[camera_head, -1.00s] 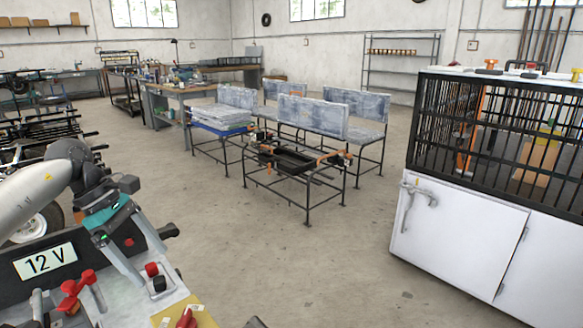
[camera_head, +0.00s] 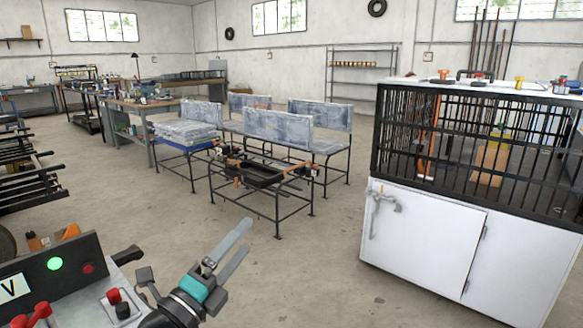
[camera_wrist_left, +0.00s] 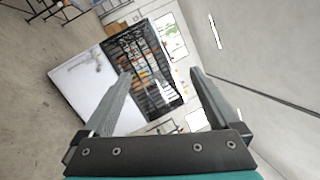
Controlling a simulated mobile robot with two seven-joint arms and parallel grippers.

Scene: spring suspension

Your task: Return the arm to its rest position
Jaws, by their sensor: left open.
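My left gripper (camera_head: 234,256) is at the lower middle of the head view, with its two grey fingers pointing up and to the right over the open floor. In the left wrist view the fingers (camera_wrist_left: 160,80) stand wide apart with nothing between them. The gripper is clear of the control panel (camera_head: 55,270) at its left, which has a green light and a red button. My right gripper is not in view.
A white cabinet (camera_head: 425,235) with a black barred cage (camera_head: 400,135) stands at the right. A black metal frame table (camera_head: 262,195) and metal-backed benches (camera_head: 277,128) stand mid-room. Concrete floor (camera_head: 320,270) lies open between them.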

